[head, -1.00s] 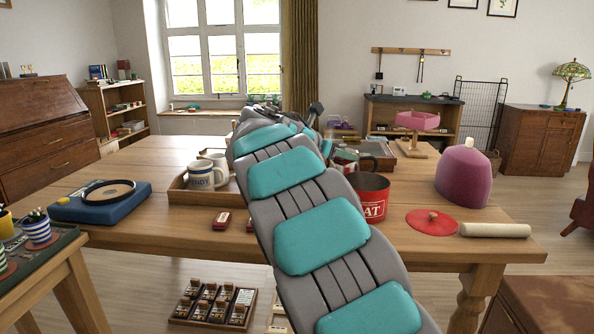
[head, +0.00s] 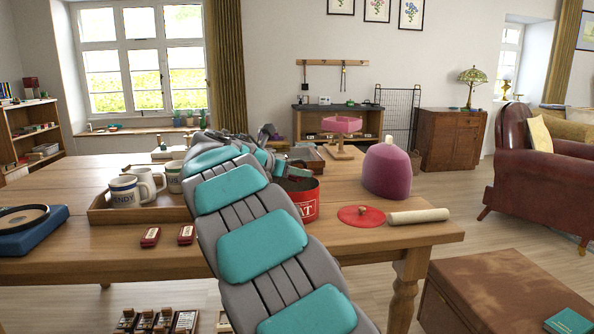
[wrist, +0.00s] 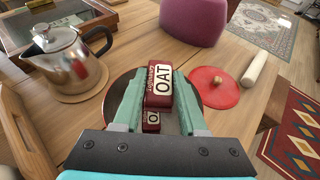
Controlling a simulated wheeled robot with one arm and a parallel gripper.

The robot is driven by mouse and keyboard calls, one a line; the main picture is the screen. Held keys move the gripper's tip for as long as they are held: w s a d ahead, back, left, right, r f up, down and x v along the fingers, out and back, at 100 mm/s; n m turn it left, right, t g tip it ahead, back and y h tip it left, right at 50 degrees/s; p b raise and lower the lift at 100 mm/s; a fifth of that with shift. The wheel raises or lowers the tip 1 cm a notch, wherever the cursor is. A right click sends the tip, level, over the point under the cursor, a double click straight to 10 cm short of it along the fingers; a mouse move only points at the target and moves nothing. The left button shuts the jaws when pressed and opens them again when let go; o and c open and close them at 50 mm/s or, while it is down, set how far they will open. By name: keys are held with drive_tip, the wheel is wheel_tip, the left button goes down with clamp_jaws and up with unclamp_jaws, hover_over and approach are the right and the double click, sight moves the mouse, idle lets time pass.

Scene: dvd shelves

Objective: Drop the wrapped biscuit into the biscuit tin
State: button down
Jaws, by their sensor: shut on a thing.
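My gripper (wrist: 158,92) is shut on a dark red wrapped biscuit (wrist: 159,82) with a white OAT label. In the wrist view, the biscuit appears over the round opening of the biscuit tin (wrist: 113,84). A second dark red piece with a white label (wrist: 151,117) shows below it, apparently inside the tin. In the head view, the red tin (head: 309,205) stands on the table, partly hidden by my arm. Its red lid (head: 361,217) lies to the right. Two more red wrapped biscuits (head: 150,237) (head: 186,235) lie near the table's front edge.
A wooden tray with mugs (head: 128,216) stands left of my arm. A purple cosy (head: 387,172) and a cream roll (head: 418,216) are right of the tin. A metal pot (wrist: 70,62) stands left of the tin in the wrist view.

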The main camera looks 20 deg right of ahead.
drive_tip(key=shift+f, duration=0.45)
drive_tip(key=shift+r, duration=0.1)
drive_tip(key=shift+c, duration=1.9)
unclamp_jaws()
drive_tip(key=v, duration=0.7)
drive_tip(key=shift+s+a, duration=0.2)
drive_tip(key=shift+a, duration=0.15)
